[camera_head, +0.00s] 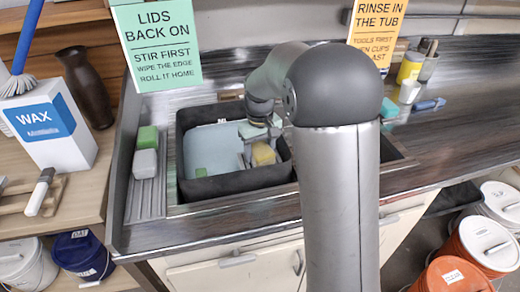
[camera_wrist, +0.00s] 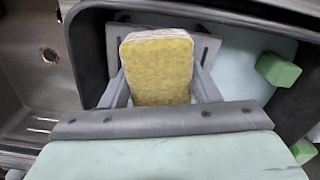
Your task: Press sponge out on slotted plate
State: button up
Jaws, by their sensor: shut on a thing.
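My gripper (camera_head: 250,157) is shut on a yellow sponge (camera_head: 263,154), over the black tub in the sink. In the wrist view the yellow sponge (camera_wrist: 158,67) stands between my grey fingers, its broad face toward the camera. I cannot tell whether the sponge touches anything below it. A ribbed metal board (camera_head: 147,204), which may be the slotted plate, lies left of the tub. A green block (camera_head: 148,138) and a grey-white block (camera_head: 145,164) rest on it. My gripper is to the right of this board, apart from it.
The black tub (camera_head: 238,184) holds a pale blue surface. A green block (camera_wrist: 278,70) lies in it on the right in the wrist view. A white WAX box (camera_head: 52,130) and a dark vase (camera_head: 84,88) stand at the left. Cups and a blue-handled tool (camera_head: 428,104) are at the right.

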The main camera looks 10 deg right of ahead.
jog(key=shift+f+b, duration=0.5)
jog(key=shift+f, duration=0.45)
dwell(1.9)
jog(key=shift+r+p, duration=2.6)
jog(key=shift+r, duration=1.05)
